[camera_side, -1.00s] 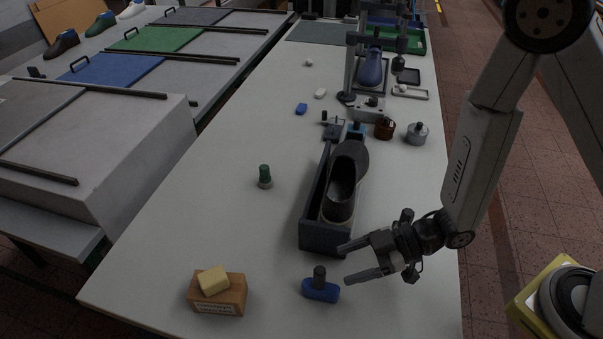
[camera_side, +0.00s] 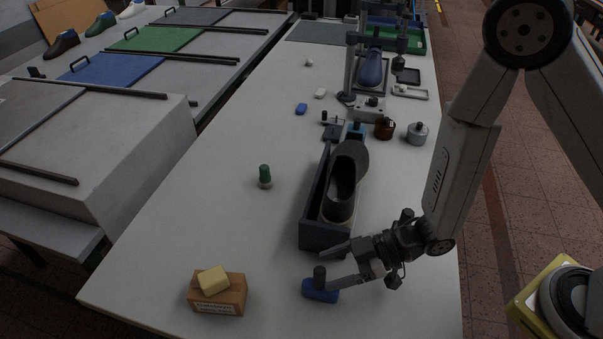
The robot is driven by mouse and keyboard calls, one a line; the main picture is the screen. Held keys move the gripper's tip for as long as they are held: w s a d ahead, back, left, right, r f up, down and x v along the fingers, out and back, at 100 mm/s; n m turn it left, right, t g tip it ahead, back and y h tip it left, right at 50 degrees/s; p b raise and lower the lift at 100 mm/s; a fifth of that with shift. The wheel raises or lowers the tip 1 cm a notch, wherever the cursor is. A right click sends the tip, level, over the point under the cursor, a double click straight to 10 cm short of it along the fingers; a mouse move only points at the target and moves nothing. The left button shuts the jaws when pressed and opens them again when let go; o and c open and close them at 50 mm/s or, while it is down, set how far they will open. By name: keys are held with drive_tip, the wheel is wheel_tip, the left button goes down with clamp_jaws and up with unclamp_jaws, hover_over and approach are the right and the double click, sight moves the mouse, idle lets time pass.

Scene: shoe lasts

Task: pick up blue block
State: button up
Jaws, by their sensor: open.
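A blue block (camera_side: 314,292) with a dark upright knob (camera_side: 319,273) stands on the white table near its front edge. My gripper (camera_side: 328,270) is open and empty, coming in from the right. Its near finger overlaps the right part of the block in the picture, and its far finger lies behind the knob. The knob shows at the mouth of the jaws; I cannot tell whether a finger touches it.
A dark tray (camera_side: 312,236) holding a black shoe (camera_side: 345,185) stands just behind my gripper.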

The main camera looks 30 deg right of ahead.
sight(311, 286)
drive_tip(key=shift+x, duration=2.25)
clamp_jaws()
